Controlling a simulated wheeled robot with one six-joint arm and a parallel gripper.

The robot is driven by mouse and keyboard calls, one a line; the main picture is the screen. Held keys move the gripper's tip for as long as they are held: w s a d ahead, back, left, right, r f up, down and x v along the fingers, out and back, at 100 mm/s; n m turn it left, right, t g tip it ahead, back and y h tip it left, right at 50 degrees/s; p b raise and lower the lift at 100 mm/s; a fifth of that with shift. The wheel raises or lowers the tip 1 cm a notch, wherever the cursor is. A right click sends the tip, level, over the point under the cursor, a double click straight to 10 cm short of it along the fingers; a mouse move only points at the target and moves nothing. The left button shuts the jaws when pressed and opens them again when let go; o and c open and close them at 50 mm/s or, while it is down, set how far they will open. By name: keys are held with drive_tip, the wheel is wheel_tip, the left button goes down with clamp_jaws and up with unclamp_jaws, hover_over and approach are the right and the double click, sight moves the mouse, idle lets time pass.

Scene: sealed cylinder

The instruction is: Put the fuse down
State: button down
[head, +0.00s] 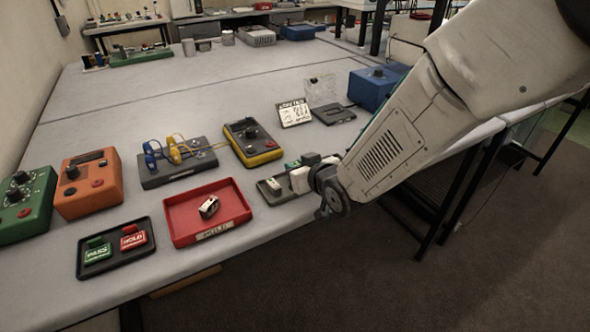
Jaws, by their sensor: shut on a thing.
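My gripper (291,180) is low over the small grey tray (268,196) near the table's front edge. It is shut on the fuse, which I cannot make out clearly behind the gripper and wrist. A small pale piece (273,183) shows at the left of the gripper, over the tray; I cannot tell if it is part of the fuse. A small silver and dark cylinder-like part (209,207) lies in the red tray (178,236) to the left.
A black tray with green PASS and red HOLD blocks (116,264) is at the front left. A yellow meter (253,142), a grey block with clips (178,174), an orange box (88,185) and a green box (24,205) stand around.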

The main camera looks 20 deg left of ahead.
drive_tip(key=shift+f, duration=0.7)
drive_tip(key=shift+w+d, duration=0.15)
drive_tip(key=shift+d, duration=0.1)
drive_tip(key=shift+f, duration=0.1)
drive_tip(key=shift+f, duration=0.15)
drive_tip(key=c, duration=1.3)
unclamp_jaws()
drive_tip(key=v, duration=0.8)
drive_tip(key=shift+a, duration=0.1)
